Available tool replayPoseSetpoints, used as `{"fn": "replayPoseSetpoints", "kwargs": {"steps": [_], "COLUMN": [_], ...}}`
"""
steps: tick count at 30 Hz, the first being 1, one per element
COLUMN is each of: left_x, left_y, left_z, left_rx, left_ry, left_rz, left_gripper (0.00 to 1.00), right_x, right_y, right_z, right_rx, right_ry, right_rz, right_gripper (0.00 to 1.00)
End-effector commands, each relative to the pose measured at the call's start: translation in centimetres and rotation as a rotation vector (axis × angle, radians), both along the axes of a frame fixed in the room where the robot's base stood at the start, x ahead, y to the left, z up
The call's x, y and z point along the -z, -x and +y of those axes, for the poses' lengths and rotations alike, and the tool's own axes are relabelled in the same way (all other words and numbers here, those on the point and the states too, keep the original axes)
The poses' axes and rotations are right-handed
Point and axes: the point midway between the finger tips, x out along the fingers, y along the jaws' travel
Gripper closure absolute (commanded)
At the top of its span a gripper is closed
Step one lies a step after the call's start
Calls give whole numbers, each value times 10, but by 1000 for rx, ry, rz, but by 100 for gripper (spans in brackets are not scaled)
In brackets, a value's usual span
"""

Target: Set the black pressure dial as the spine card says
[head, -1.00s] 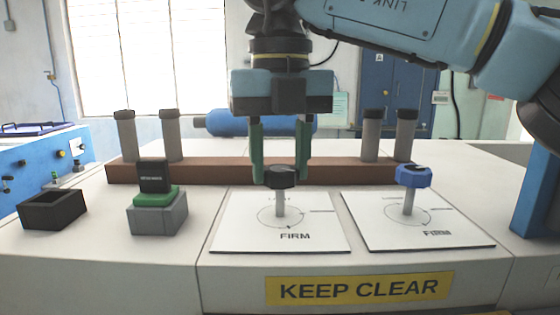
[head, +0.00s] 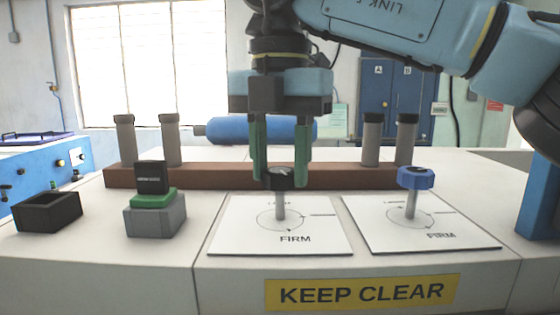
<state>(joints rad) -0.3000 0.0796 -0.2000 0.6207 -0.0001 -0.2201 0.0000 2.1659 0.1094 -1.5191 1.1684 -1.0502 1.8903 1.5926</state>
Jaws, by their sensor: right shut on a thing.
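The black pressure dial (head: 281,179) stands on a post above a white plate (head: 232,240) with a printed circle and the word FIRM at its front. My right gripper (head: 281,178) points down over it, its green fingers on either side of the knob and shut on it. A small pale mark shows on the knob's front. The spine card (head: 152,178) appears to be the black card standing in a green and grey holder (head: 155,218) to the left; its small writing is too small to read. My left gripper is not in view.
A blue dial (head: 416,178) stands on a second white plate (head: 430,240) to the right. A brown bar with grey posts (head: 200,178) runs behind. A blue cylinder (head: 225,130) lies farther back. A black open box (head: 48,212) sits at the far left.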

Motion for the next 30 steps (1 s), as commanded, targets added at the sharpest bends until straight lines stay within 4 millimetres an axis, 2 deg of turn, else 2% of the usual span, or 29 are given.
{"fn": "replayPoseSetpoints", "kwargs": {"steps": [15, 16, 20, 30], "left_x": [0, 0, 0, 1], "left_y": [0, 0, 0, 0], "left_z": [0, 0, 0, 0], "left_rx": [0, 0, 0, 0], "left_ry": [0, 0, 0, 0], "left_rz": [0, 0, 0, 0], "left_gripper": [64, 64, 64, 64], "right_x": [-1, -1, 0, 0], "right_y": [0, 0, 0, 0], "right_z": [0, 0, 0, 0], "right_rx": [23, 23, 22, 20], "right_ry": [0, 0, 0, 0], "right_rz": [-1, -1, -1, 0], "right_gripper": [84, 58, 41, 39]}}
